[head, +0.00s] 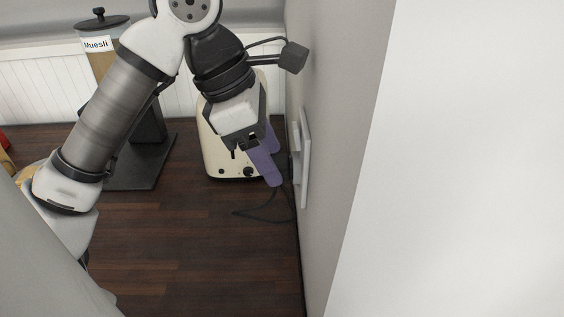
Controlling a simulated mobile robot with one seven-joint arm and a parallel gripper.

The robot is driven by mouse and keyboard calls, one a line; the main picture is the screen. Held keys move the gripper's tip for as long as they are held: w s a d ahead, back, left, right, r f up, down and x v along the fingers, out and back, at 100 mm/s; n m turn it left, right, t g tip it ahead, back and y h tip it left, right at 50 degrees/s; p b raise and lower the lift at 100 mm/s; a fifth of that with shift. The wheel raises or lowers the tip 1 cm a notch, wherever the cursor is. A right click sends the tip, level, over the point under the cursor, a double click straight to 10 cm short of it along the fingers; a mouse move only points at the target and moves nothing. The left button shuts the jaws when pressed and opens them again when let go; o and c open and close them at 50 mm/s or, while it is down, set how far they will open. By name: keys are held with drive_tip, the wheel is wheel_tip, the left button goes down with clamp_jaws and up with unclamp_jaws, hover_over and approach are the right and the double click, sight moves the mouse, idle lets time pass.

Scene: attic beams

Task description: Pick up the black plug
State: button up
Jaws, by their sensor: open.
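My gripper (272,172) has purple fingers and points down and to the right, close to the wall plate. It is open; the narrow gap between its fingers is hard to see from here. I cannot make out the black plug itself; my gripper may hide it. A thin black cable (262,214) loops on the dark wooden surface below my fingertips, near the foot of the wall. A white wall plate (305,160) is on the right wall, just right of my fingers. I cannot tell whether they touch it.
A cream toaster (222,165) stands just behind and left of my gripper. A muesli dispenser (102,50) on a dark base stands at the back left. The grey wall (336,130) closes off the right. The dark wooden surface (200,255) in front is clear.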

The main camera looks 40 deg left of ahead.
drive_tip(key=shift+d+f, duration=0.1)
drive_tip(key=shift+f, duration=0.1)
drive_tip(key=c, duration=1.2)
drive_tip(key=shift+r, duration=0.25)
